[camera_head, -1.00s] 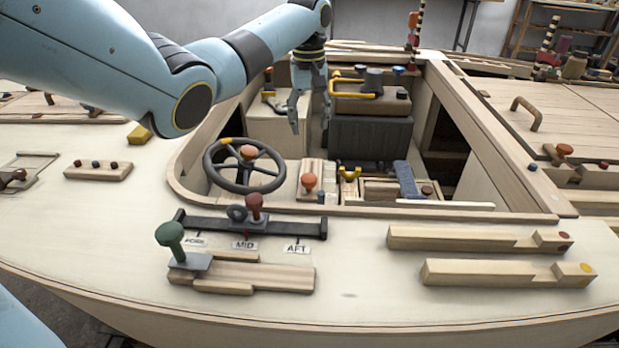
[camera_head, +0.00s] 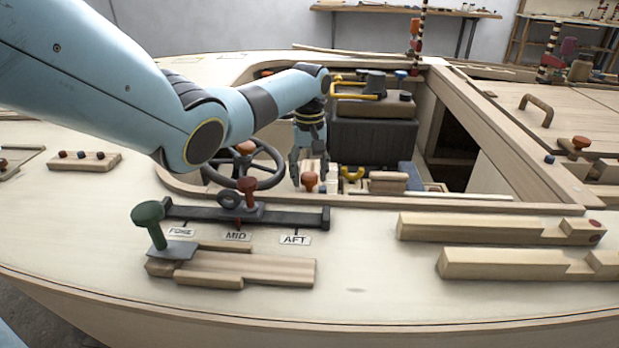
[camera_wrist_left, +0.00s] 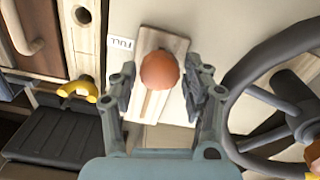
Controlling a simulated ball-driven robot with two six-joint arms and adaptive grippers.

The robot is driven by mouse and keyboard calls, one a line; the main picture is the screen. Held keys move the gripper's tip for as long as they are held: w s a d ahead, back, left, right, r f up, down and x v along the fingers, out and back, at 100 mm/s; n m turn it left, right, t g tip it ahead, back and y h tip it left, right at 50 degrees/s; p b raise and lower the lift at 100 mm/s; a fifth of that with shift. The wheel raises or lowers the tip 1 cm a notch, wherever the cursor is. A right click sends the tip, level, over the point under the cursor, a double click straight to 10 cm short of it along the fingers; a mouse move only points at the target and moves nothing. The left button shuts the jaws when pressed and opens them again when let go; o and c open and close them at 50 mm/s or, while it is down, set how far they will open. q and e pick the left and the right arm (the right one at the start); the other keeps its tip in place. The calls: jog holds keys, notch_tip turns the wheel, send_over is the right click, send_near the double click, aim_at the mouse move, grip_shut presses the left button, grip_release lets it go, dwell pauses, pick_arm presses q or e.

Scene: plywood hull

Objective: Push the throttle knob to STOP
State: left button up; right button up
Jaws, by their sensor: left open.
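The throttle knob is a round orange knob (camera_head: 310,180) in the cockpit, just right of the steering wheel. In the left wrist view the knob (camera_wrist_left: 160,70) stands on a slotted wooden plate (camera_wrist_left: 179,108), with a label reading FULL (camera_wrist_left: 122,43) beside one end of the slot. No STOP label is readable. My left gripper (camera_head: 308,174) is low over the throttle. In the left wrist view the left gripper (camera_wrist_left: 162,84) is open, with one finger on each side of the knob and a gap showing. My right gripper is not in view.
The dark steering wheel (camera_wrist_left: 240,100) is close beside the right finger in the left wrist view. A yellow fitting (camera_wrist_left: 78,89) lies on the other side. On the near deck are a FORE-MID-AFT lever bar (camera_head: 300,218) and a green knob (camera_head: 148,213).

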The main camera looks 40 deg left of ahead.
pick_arm(q)
jog(key=shift+f, duration=0.15)
jog(key=shift+c, duration=0.4)
grip_shut()
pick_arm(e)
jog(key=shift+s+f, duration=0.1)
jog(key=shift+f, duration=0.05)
